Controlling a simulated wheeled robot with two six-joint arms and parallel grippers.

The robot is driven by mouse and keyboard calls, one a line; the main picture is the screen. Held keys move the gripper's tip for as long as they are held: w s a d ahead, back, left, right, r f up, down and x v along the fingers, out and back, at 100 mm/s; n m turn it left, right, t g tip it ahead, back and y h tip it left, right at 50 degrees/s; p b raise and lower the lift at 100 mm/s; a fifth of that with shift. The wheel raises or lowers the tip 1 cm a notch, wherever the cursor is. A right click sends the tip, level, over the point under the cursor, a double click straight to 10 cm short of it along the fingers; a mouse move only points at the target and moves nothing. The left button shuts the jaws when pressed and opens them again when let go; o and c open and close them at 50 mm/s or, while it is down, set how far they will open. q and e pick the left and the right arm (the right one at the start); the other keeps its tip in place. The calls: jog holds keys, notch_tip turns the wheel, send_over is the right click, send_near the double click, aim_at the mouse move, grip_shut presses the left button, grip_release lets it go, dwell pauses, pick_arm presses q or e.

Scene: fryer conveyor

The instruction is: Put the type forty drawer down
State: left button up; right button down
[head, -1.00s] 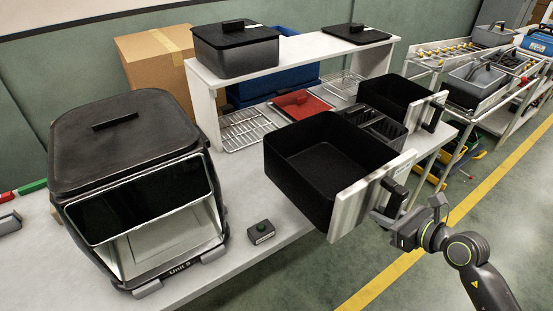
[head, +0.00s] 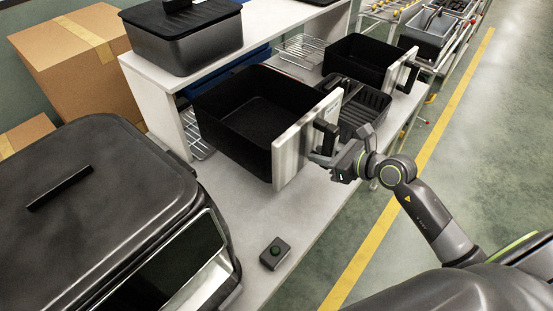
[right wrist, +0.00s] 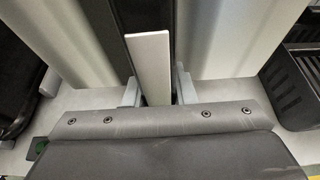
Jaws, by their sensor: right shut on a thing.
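A black open-topped drawer (head: 208,122) with a silver front panel (head: 291,152) hangs in the middle of the head view, over the table. Its label is too small to read. My right gripper (head: 326,152) is shut on the drawer's dark upright handle (head: 328,133). In the right wrist view, the handle with its pale strip (right wrist: 151,68) stands between the fingers (right wrist: 157,92). The drawer looks level; whether its bottom touches the table is unclear. My left gripper is not in view.
A black fryer unit (head: 110,190) with an open front stands at left. A small box with a green button (head: 275,253) sits near the table's front edge. Behind are a second black drawer (head: 352,62), a dark slotted basket (head: 372,112) and a shelf (head: 135,75) bearing a lidded bin.

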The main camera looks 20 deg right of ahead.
notch_tip(320, 180, down, 6)
jog(key=shift+f, duration=0.15)
jog(key=shift+f+b, duration=0.45)
jog(key=shift+f, duration=1.3)
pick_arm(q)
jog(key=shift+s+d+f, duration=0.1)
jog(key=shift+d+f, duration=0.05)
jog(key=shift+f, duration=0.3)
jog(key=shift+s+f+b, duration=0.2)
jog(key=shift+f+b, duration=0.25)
pick_arm(e)
jog(key=shift+f, duration=0.5)
jog(key=c, duration=1.5)
grip_release()
jog(key=shift+s, duration=0.1)
jog(key=o, duration=0.3)
